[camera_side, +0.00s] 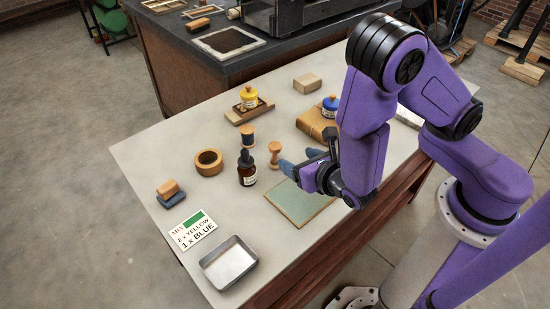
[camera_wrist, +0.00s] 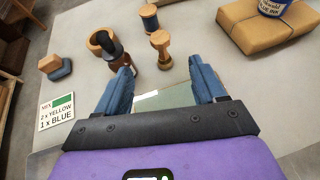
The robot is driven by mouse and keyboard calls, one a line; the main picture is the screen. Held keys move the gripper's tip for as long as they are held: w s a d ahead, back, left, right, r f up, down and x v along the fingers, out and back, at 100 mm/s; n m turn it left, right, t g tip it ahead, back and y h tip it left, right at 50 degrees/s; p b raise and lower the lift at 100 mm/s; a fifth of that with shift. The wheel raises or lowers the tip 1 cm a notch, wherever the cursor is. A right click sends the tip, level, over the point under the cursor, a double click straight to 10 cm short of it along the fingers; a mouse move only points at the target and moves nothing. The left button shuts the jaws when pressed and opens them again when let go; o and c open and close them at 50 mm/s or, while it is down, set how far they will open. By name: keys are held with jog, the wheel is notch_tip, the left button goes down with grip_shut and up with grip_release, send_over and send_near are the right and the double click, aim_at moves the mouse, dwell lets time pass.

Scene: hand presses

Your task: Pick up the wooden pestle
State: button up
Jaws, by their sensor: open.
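A dark dropper bottle (camera_side: 247,168) stands left of the pestle, near a wooden mortar (camera_side: 208,161). A thread spool (camera_side: 247,136) is behind. A green mat (camera_side: 300,203) lies below my gripper. A brown parcel (camera_side: 316,121) carries a blue ink jar (camera_side: 330,106). A metal tray (camera_side: 229,262) sits at front.

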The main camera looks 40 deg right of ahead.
aim_at(272, 147)
jog(key=x, duration=0.9)
jog(key=shift+w+d+f, duration=0.1)
jog(key=shift+w, duration=0.1)
jog(key=shift+x, duration=2.7)
jog(key=shift+f, duration=0.1)
jog(key=c, duration=1.2)
